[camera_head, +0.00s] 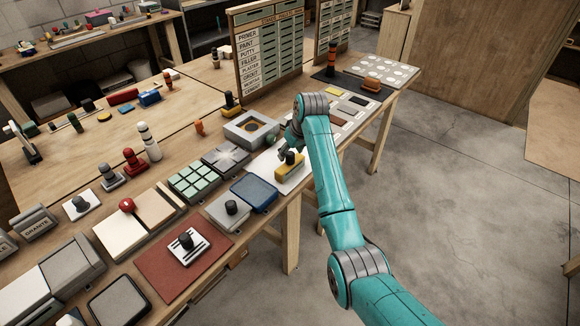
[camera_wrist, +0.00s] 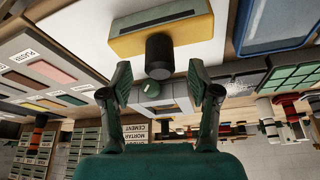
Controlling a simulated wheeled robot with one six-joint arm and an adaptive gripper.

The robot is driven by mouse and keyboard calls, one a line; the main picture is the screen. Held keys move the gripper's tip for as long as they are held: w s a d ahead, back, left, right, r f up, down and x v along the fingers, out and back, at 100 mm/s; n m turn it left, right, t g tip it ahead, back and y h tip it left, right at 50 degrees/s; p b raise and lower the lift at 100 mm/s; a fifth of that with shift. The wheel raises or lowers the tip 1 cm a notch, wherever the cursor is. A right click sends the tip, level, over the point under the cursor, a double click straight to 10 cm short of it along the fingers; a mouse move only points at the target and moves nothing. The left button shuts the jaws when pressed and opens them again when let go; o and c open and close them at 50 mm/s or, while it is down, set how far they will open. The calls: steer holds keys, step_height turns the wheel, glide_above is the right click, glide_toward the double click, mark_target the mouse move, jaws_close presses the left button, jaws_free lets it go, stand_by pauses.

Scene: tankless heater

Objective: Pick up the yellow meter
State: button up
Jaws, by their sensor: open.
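The yellow meter (camera_head: 289,165) is a small yellow block with a dark cylindrical knob, resting on a white board on the workbench. In the wrist view, which looks upside down, the yellow meter (camera_wrist: 160,30) is at the top centre with a grey panel on its face. Its black knob (camera_wrist: 159,57) points toward my gripper. My gripper (camera_wrist: 161,82) is open, with one finger on each side below the knob in that picture. It appears apart from the meter. In the head view my gripper (camera_head: 286,146) is close to the meter, partly hidden by my arm.
A blue tray (camera_head: 254,193) lies just left of the meter. A tall label board (camera_head: 270,50) rises behind. The floor on the right (camera_head: 460,170) is clear.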

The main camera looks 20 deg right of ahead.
steer(key=shift+x, duration=1.05)
jaws_close()
step_height(320, 180, up, 10)
